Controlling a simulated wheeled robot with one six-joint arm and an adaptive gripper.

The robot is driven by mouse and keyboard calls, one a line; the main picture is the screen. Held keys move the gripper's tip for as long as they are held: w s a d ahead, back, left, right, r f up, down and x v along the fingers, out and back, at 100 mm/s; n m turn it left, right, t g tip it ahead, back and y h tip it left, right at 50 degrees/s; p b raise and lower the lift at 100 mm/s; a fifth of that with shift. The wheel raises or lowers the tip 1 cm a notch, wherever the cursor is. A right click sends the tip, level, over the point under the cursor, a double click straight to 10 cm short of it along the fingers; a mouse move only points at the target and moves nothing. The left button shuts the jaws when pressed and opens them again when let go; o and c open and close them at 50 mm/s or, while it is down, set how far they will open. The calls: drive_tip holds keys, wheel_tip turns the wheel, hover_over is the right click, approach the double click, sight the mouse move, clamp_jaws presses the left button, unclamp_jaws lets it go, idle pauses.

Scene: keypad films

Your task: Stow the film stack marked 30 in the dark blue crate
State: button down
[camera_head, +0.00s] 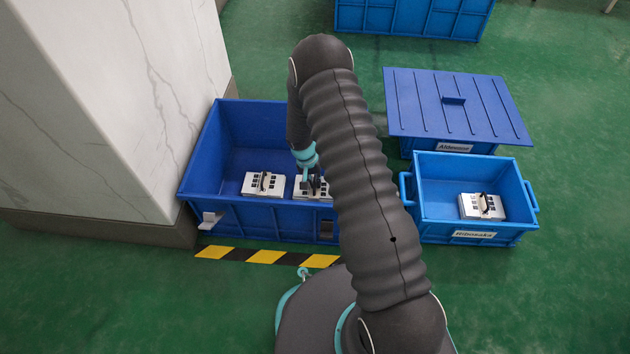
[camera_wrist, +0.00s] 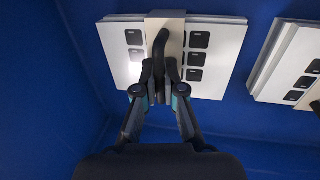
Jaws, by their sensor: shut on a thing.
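My gripper (camera_wrist: 166,92) is shut on the black handle (camera_wrist: 161,55) of a white film stack (camera_wrist: 215,55) with dark square keys and a pale band. In the head view this stack (camera_head: 313,194) is inside the dark blue crate (camera_head: 207,150), partly hidden by my arm. I cannot tell whether it rests on the crate floor or hangs just above it. A second white stack (camera_head: 263,184) lies to its left in the same crate; it also shows at the right of the wrist view (camera_wrist: 288,70). No number 30 is readable on either stack.
A lighter blue open crate (camera_head: 418,170) with a white label holds another white stack (camera_head: 481,206). Behind it stands a lidded blue crate (camera_head: 455,105). A marble pillar (camera_head: 120,100) stands close left of the dark blue crate. Yellow-black floor tape (camera_head: 265,257) runs in front.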

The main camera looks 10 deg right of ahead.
drive_tip(key=shift+f, duration=0.15)
drive_tip(key=c, duration=1.2)
unclamp_jaws()
wheel_tip(320, 180, up, 12)
drive_tip(key=a, duration=0.2)
drive_tip(key=shift+w, duration=0.35)
drive_tip(key=shift+a, duration=0.1)
wheel_tip(320, 180, up, 9)
drive_tip(key=p, duration=0.5)
